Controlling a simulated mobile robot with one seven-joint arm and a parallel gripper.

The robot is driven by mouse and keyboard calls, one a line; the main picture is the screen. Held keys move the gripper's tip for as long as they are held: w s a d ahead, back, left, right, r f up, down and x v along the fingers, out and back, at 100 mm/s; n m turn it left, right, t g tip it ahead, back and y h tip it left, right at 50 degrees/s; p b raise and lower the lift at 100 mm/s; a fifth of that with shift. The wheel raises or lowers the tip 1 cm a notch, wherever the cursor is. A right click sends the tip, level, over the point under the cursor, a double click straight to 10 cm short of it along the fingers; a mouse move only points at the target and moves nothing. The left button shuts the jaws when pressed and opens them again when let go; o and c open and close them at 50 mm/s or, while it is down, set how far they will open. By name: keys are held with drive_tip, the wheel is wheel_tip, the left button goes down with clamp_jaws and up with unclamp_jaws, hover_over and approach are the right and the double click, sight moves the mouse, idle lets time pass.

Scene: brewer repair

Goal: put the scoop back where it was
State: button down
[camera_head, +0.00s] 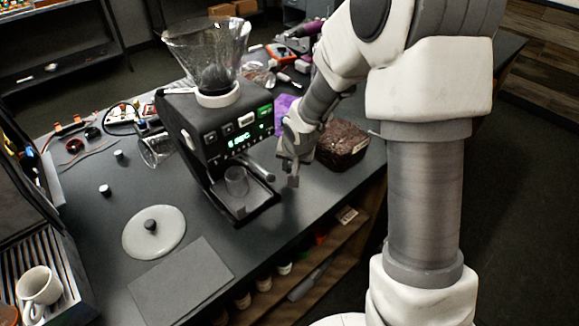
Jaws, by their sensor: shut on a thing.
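My gripper (291,163) is beside the right front of the black coffee machine, just left of the container of coffee beans (343,143). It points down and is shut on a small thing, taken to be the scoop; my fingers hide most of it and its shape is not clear. The bean container is a clear box full of dark brown beans, on the counter near its front edge.
The coffee machine (196,125) has a glass hopper (206,48) on top and a small glass (237,181) on its drip tray. A round white lid (153,232) and a grey mat (181,280) lie left. Cables and tools clutter the back. The counter's front edge is close.

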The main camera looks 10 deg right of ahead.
drive_tip(key=shift+f, duration=0.1)
drive_tip(key=c, duration=0.8)
unclamp_jaws()
